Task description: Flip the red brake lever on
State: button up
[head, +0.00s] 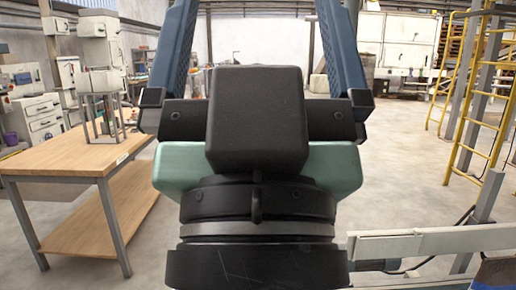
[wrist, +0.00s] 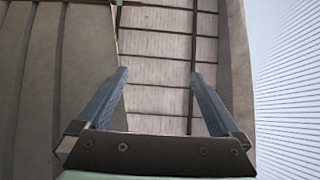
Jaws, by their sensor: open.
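My gripper (wrist: 160,78) is open and empty in the wrist view, its two blue fingers spread wide apart. The gripper (head: 256,20) also fills the middle of the head view, with its fingers running up past the top edge. No red brake lever can be made out in either view. My black wrist housing hides the centre of the head view. The wrist view shows only wall panels and beams behind the fingers, with nothing between them.
A wooden workbench (head: 70,160) with a machine on top stands at the left. A yellow ladder frame (head: 480,130) stands at the right. A white conveyor-like surface (head: 420,243) lies at the lower right. Open concrete floor (head: 405,170) shows beyond my gripper.

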notch_tip(320, 180, up, 7)
jog(key=p, duration=0.5)
jog(key=shift+r, duration=0.15)
